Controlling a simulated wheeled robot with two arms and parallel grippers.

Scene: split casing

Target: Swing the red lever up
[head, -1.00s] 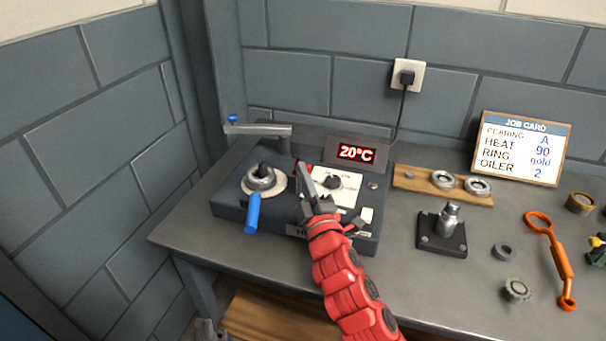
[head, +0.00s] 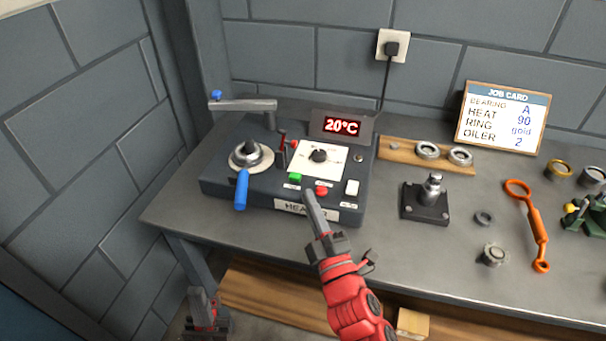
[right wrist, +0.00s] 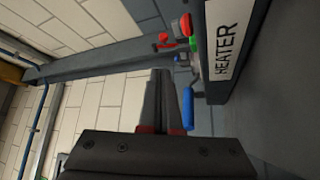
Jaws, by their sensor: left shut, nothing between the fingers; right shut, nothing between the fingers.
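The red lever (head: 282,148) stands roughly upright on the dark heater box (head: 222,188), between the round knob with the blue handle and the white dial plate. In the right wrist view a small red part, possibly the lever (right wrist: 164,42), shows beyond the fingers. My right gripper (head: 309,196) is shut and empty; its tips appear by the heater's front edge, between the green and red buttons, apart from the lever. It also shows shut in the right wrist view (right wrist: 160,76). My left gripper (head: 197,295) is shut and empty, low at the left beside the bench.
The blue-handled knob (head: 241,188), a grey swing arm (head: 243,105), the green button (head: 295,178) and red button (head: 321,190) surround the lever. The display (head: 341,127) reads 20°C. A post on a black base (head: 425,202) stands right of the heater.

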